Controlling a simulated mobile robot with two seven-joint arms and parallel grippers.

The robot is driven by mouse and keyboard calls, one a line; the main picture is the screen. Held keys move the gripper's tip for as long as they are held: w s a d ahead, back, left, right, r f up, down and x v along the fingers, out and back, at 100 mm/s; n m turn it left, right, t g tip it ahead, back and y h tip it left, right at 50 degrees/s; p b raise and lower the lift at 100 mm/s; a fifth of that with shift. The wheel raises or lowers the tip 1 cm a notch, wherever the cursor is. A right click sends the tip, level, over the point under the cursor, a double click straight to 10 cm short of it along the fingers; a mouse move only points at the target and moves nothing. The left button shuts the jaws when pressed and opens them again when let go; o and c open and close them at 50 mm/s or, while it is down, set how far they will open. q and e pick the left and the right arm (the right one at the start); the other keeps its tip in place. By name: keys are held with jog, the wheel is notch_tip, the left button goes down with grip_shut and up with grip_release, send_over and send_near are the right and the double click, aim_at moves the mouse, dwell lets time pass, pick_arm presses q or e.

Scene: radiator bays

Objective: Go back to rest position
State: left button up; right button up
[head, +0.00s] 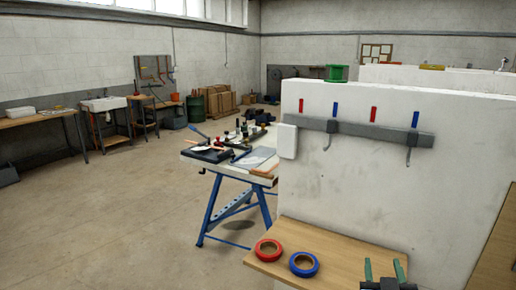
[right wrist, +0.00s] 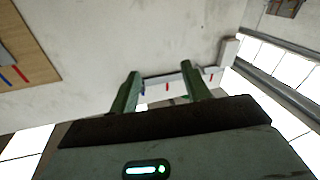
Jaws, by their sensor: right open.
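My right gripper (head: 385,270) shows at the bottom edge of the head view, in front of the wooden shelf (head: 345,254). Its two green fingers point up and stand apart with nothing between them. In the right wrist view the open fingers (right wrist: 160,68) are also empty, with a pale wall and a rail behind them. My left gripper is not in view.
A red tape roll (head: 268,250) and a blue tape roll (head: 304,264) lie on the shelf left of my gripper. Above is a white wall with a grey hook rail (head: 370,132). A cluttered blue-legged workbench (head: 232,170) stands left; open floor lies beyond.

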jog(key=s+a+f+n+g+y, duration=0.1)
jog(key=s+a+f+g+y, duration=0.1)
jog(key=s+f, duration=0.55)
jog(key=s+a+f+n+g+y, duration=0.15)
jog(key=s+f, duration=0.35)
jog(key=f, duration=0.5)
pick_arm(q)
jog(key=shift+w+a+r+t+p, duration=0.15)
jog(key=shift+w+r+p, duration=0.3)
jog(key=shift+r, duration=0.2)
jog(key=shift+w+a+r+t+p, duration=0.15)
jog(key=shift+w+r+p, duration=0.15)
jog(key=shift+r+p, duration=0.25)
pick_arm(e)
jog(key=s+a+f+g+y, duration=0.1)
jog(key=s+f, duration=0.4)
jog(key=s, duration=0.7)
jog(key=s+a+f+g+y, duration=0.2)
jog(key=s+f, duration=0.4)
jog(key=s, duration=0.6)
jog(key=shift+a+f+n+g, duration=0.35)
jog(key=shift+a+g, duration=0.45)
jog(key=shift+g, duration=0.35)
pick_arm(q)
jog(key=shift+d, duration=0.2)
pick_arm(e)
jog(key=shift+y, duration=0.25)
